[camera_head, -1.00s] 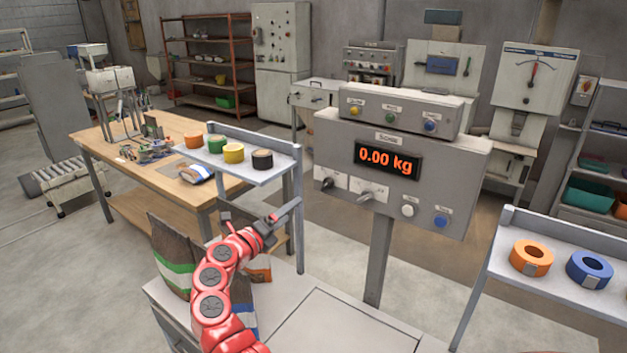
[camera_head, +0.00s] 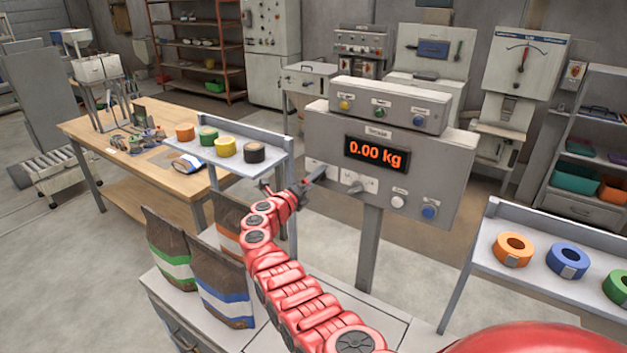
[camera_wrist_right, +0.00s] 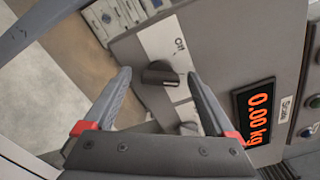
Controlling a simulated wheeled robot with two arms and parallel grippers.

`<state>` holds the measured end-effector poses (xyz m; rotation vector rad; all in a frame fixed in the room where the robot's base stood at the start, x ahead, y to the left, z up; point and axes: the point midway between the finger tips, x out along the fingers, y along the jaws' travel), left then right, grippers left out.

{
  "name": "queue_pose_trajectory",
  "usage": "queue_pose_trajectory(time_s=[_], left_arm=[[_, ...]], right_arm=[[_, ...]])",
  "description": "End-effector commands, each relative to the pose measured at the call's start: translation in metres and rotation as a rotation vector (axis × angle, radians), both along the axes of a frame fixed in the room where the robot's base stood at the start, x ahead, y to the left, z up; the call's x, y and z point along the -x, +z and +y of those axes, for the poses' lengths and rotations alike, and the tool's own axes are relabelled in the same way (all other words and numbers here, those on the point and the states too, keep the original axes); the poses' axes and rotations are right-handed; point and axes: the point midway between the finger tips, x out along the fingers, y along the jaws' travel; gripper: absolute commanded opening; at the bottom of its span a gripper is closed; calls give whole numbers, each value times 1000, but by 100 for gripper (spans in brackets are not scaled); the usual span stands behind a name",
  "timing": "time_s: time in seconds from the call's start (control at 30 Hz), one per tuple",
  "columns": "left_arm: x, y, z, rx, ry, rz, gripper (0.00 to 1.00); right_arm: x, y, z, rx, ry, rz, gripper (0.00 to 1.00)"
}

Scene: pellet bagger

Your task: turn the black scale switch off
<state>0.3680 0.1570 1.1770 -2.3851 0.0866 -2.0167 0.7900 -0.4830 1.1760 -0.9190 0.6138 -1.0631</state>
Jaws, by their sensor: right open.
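The scale box (camera_head: 440,165) is a grey panel on a post, with an orange display (camera_head: 376,153) reading 0.00 kg. The black scale switch (camera_wrist_right: 160,75) shows in the right wrist view on a white plate, near the word "Off". In the head view it is hidden behind my right gripper. My right gripper (camera_head: 293,181) is at the panel's lower left corner. In the right wrist view its open fingers (camera_wrist_right: 160,82) stand either side of the switch; whether they touch it, I cannot tell. My left gripper is not in view.
A second, paler switch (camera_head: 356,186) sits right of the black one, then a white button (camera_head: 398,202) and a blue button (camera_head: 429,211). A tape shelf (camera_head: 230,158) stands close left of my gripper. Filled bags (camera_head: 222,284) stand on the bench below.

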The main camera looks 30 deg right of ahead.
Motion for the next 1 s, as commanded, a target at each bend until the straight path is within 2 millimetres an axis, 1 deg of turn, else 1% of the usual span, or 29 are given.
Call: queue_pose_trajectory(time_s=[0.27, 0.37, 0.4, 0.47, 0.5, 0.57, 0.6, 0.73, 0.77, 1.0], left_arm=[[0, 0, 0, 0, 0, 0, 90], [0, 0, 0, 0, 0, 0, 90], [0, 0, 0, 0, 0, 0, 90], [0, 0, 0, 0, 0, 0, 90], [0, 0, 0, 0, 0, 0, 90], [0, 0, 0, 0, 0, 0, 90], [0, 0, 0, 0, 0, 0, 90], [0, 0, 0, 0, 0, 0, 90], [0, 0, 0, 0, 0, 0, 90], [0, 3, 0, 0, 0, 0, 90]], right_arm=[[0, 0, -1, 0, 0, 0, 90], [0, 0, -1, 0, 0, 0, 74], [0, 0, -1, 0, 0, 0, 67], [0, 0, -1, 0, 0, 0, 56], [0, 0, -1, 0, -1, 0, 49], [0, 0, -1, 0, 0, 0, 38], [0, 0, -1, 0, -1, 0, 31], [0, 0, -1, 0, -1, 0, 7], [0, 0, -1, 0, -1, 0, 4], [0, 0, -1, 8, 0, 23, 4]])
